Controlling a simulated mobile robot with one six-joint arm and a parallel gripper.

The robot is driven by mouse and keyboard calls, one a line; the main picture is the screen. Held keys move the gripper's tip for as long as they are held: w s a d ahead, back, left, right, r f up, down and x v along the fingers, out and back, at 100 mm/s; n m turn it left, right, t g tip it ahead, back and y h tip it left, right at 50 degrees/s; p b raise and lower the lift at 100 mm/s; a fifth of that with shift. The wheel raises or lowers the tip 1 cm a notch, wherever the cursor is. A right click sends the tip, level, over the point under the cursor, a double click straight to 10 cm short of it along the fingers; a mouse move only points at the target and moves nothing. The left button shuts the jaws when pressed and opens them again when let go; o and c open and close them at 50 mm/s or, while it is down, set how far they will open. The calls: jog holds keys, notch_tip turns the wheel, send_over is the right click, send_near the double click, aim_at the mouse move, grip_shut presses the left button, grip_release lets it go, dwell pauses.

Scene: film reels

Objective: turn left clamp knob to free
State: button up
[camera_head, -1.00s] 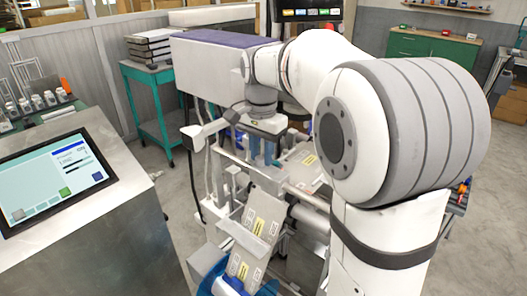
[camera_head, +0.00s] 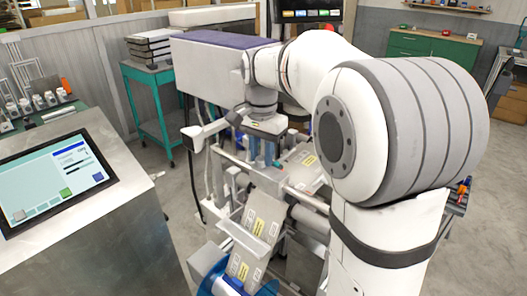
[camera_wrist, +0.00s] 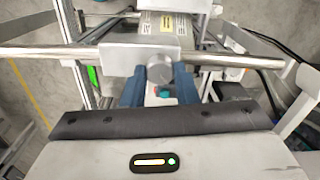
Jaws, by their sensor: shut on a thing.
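In the wrist view, a round grey clamp knob (camera_wrist: 159,69) sits on the front of a silver clamp block (camera_wrist: 136,57), which is on a horizontal metal rail. My gripper (camera_wrist: 160,74) has its two blue fingers on either side of the knob, shut on it. A small red and teal part (camera_wrist: 163,92) shows below the knob, between the fingers. In the head view, my gripper (camera_head: 264,158) points down at the machine's rail, under my wrist. The knob is too small or hidden to make out there, and its turn angle cannot be told.
A labelled film web (camera_head: 262,218) runs down the machine to a blue reel (camera_head: 213,281) at the front. A purple-topped white housing (camera_head: 215,75) stands behind my gripper. A control panel with a screen (camera_head: 55,182) stands at left. Open floor lies between panel and teal cart (camera_head: 152,108).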

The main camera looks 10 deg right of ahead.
aim_at(262, 158)
jog(key=n+p, duration=0.2)
jog(key=n, duration=0.2)
jog(key=shift+r+n, duration=0.15)
jog(key=shift+n, duration=0.15)
jog(key=n+p, duration=0.1)
jog(key=n, duration=0.3)
jog(key=shift+n, duration=0.4)
jog(key=shift+p, duration=0.3)
jog(key=o, duration=1)
notch_tip(262, 158, up, 8)
jog(key=shift+f, duration=0.2)
jog(key=shift+s, duration=0.1)
